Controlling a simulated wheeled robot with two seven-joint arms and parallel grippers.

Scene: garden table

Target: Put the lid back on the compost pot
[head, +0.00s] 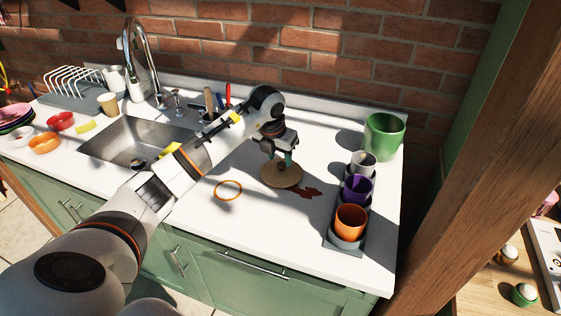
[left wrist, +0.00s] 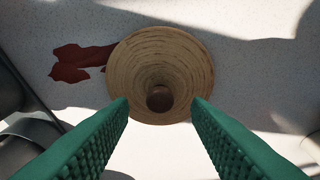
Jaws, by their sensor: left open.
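The lid (head: 281,181), a round tan woven-looking disc with a dark brown knob, lies on the white counter. In the left wrist view the lid (left wrist: 185,60) is in the middle, with its knob (left wrist: 159,97) facing the camera. My left gripper (head: 281,161) is open just above the lid, pointing down. Its green fingers are on either side of the knob in the left wrist view, and no grip shows. A green pot (head: 383,138), open at the top, stands at the back right corner; it looks like the compost pot. My right gripper is not in view.
A grey tray (head: 343,246) holds grey, purple and orange cups (head: 350,222) right of the lid. A dark red flat shape (head: 308,192) lies beside the lid. A sink (head: 128,140) and bowls are farther left.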

